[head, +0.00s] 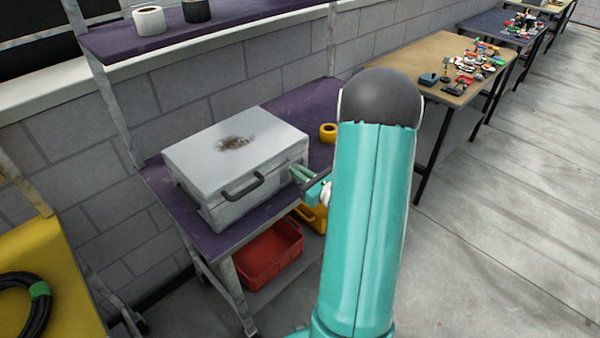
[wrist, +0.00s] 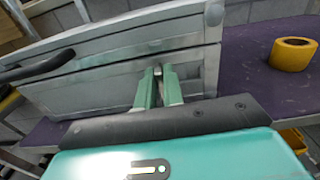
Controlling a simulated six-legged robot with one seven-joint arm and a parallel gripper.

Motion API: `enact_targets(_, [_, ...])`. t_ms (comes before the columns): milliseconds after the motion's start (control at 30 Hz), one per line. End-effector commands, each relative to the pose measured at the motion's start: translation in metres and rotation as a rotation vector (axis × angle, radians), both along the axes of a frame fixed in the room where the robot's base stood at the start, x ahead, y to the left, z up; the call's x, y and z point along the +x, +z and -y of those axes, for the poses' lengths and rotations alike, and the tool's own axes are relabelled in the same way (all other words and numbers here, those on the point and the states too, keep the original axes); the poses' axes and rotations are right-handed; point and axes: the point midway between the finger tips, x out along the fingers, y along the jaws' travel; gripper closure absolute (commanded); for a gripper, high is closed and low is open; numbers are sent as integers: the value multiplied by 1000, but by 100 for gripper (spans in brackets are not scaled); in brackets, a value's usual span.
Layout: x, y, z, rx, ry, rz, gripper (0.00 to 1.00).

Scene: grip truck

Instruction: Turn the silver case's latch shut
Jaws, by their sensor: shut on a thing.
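The silver case (head: 235,150) sits closed on a purple-topped bench, with a dark smudge on its lid and a black handle on its front. My gripper (head: 300,172) is at the right part of the case's front, partly hidden behind my arm. In the wrist view, the case (wrist: 110,65) fills the upper left. There my gripper (wrist: 158,72) has its green fingers close together at the case's front, below the lid seam. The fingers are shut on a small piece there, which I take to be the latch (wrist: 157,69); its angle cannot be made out.
A yellow tape roll (head: 328,132) stands on the purple bench (head: 185,210) right of the case; it also shows in the wrist view (wrist: 293,53). A red bin (head: 268,255) and a yellow bin (head: 313,215) are below. A cluttered table (head: 440,52) stands beyond. The right floor is clear.

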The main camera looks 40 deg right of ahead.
Motion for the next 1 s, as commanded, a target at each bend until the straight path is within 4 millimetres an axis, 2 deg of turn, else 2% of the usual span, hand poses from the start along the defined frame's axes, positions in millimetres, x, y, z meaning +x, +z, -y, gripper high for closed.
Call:
enact_targets(367, [-1,-1,-3,-198,-1,3,100])
enact_targets(1000, [-1,-8,-13,-797,-1,18,100])
